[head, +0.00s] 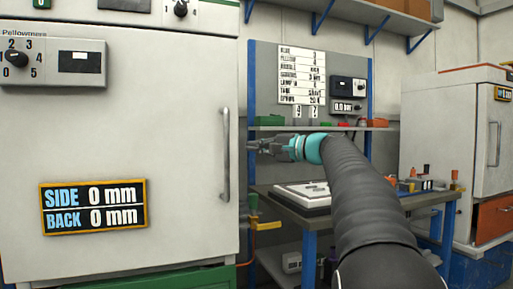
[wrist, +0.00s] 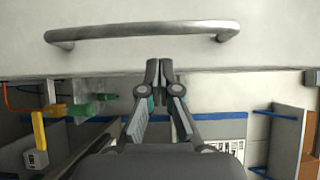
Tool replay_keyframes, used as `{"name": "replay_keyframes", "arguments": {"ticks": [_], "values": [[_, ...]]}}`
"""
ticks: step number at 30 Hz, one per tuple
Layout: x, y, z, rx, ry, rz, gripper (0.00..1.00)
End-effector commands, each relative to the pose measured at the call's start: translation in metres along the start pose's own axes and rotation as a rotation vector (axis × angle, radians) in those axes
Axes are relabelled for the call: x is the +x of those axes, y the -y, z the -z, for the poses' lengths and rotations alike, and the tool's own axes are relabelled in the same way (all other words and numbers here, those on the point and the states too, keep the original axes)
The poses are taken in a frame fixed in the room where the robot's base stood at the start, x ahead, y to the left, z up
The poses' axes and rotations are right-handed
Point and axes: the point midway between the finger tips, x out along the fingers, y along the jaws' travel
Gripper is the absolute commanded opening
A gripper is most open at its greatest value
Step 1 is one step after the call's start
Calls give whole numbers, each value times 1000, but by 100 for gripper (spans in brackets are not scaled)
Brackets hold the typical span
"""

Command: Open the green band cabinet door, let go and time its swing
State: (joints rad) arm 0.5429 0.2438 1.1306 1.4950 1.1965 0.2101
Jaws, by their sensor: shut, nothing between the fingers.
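The large pale cabinet door (head: 120,150) fills the left of the head view, with a green band (head: 175,282) below it. The door looks shut. Its upright metal handle (head: 225,155) is near its right edge. The handle also shows across the top of the wrist view (wrist: 143,33), clear of the fingers. My gripper (head: 253,147) is just right of the handle in the head view, apart from it. In the wrist view my gripper (wrist: 160,66) has its fingertips together and empty, over the door's edge.
A sign (head: 93,205) on the door reads SIDE 0 mm, BACK 0 mm. A workbench (head: 420,197) with a white tray (head: 302,195) stands behind my arm. Another cabinet (head: 450,130) stands at the right. A yellow-handled part (head: 267,226) is beside the door's lower right edge.

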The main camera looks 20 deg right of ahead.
Motion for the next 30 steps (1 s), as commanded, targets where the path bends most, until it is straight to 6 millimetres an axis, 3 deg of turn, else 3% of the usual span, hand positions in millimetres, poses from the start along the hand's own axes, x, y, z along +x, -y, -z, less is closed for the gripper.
{"name": "replay_keyframes", "arguments": {"ticks": [6,12,30], "values": [[39,0,0,1,2,-3,0],[61,0,0,1,-1,-2,0],[67,-1,-2,0,-3,-2,0]]}}
